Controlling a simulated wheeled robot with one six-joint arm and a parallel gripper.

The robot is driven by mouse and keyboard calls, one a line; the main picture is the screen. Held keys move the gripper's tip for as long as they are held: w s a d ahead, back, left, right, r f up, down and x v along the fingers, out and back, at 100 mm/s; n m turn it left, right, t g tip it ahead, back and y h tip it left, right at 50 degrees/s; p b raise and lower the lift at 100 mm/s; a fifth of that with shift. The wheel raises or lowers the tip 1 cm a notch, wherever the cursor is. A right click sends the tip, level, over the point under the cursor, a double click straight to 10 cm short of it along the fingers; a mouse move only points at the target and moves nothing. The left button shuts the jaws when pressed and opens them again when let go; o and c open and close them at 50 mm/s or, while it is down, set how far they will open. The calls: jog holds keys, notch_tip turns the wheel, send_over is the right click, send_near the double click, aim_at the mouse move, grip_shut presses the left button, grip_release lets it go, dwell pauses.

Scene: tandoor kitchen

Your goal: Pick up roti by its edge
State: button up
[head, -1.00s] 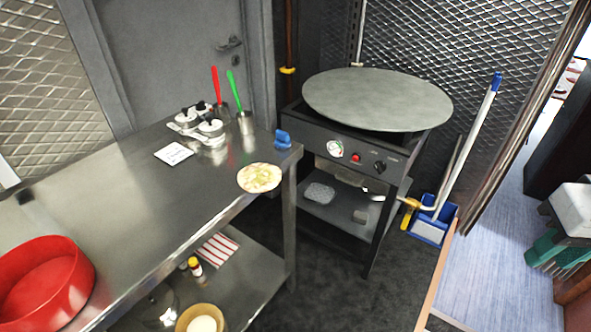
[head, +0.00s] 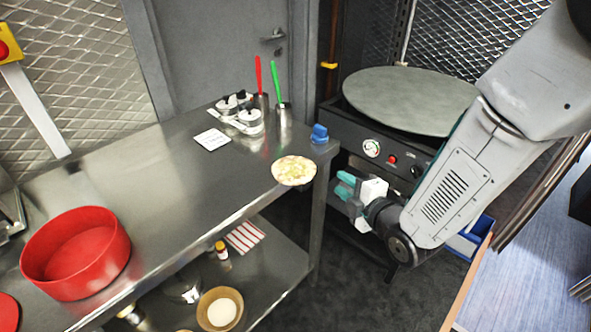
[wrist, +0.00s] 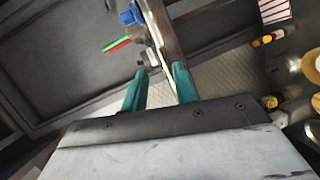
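The roti (head: 294,171) is a pale round flatbread with yellowish patches. It lies at the right front corner of the steel table (head: 160,190), with its near edge at or slightly past the table edge. My gripper (head: 345,186) is to the right of the roti, apart from it and off the table, with its teal fingers pointing left toward it. In the wrist view my gripper (wrist: 159,88) is open, with a gap between the fingers. A thin beige strip beside the right finger there may be the roti seen edge-on.
A griddle with a round grey plate (head: 412,100) stands behind my arm. A blue object (head: 319,134) sits on the table near the roti. A red round pan (head: 76,252) is at the left. The lower shelf holds a bowl (head: 219,309) and a striped cloth (head: 245,236).

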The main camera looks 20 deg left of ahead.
aim_at(305, 181)
jog(key=s+a+f+n+y, duration=0.3)
jog(key=s+a, duration=0.1)
jog(key=shift+g, duration=0.3)
jog(key=x, duration=0.5)
jog(key=r+x, duration=0.1)
jog(key=x, duration=0.1)
jog(key=shift+w+a, duration=0.1)
jog(key=shift+w, duration=0.05)
jog(key=shift+r, duration=0.1)
grip_shut()
